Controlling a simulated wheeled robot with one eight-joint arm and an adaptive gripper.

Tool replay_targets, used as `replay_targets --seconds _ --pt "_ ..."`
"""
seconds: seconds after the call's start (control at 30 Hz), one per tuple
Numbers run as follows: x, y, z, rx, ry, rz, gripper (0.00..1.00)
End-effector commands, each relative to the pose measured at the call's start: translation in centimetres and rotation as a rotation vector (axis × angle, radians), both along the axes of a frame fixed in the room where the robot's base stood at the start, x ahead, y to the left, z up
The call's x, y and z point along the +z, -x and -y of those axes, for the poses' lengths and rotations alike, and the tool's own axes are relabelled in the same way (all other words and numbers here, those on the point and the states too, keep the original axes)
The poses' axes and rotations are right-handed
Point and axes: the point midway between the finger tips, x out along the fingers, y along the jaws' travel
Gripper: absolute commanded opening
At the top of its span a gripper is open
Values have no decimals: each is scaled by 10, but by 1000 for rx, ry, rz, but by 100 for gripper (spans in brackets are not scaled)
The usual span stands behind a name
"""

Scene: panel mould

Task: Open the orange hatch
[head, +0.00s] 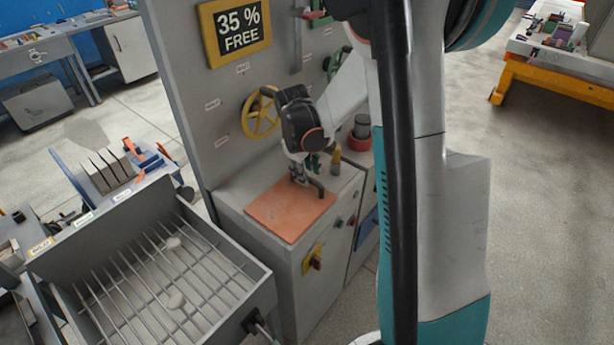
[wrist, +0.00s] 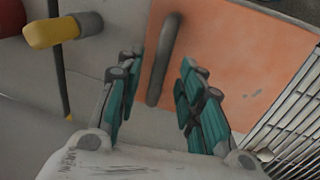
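The orange hatch (head: 283,213) is a flat square panel lying closed on top of the grey cabinet, and it also fills the upper right of the wrist view (wrist: 235,50). A dark grey bar handle (head: 318,189) stands at its edge; in the wrist view the handle (wrist: 164,62) runs between my gripper's fingers. My gripper (head: 303,177) is over the handle side of the hatch. Its teal-padded fingers are apart in the wrist view (wrist: 161,68), with gaps on both sides of the handle. Contact with the handle cannot be made out.
A yellow-tipped lever (head: 336,158) stands behind the hatch, near my gripper. A yellow handwheel (head: 260,114) is on the upright panel. A grey barred tray (head: 262,286) adjoins the cabinet at left.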

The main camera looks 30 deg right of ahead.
Motion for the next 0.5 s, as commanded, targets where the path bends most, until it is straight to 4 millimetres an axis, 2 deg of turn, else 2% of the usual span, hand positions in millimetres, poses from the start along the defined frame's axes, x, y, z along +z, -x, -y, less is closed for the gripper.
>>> replay_targets --seconds 0.2,0.47,0.5 --pt "-14 -1 3 -1 0 0 35" --pt "-15 -1 3 0 0 0 35" --pt "-15 -1 3 0 0 0 30"
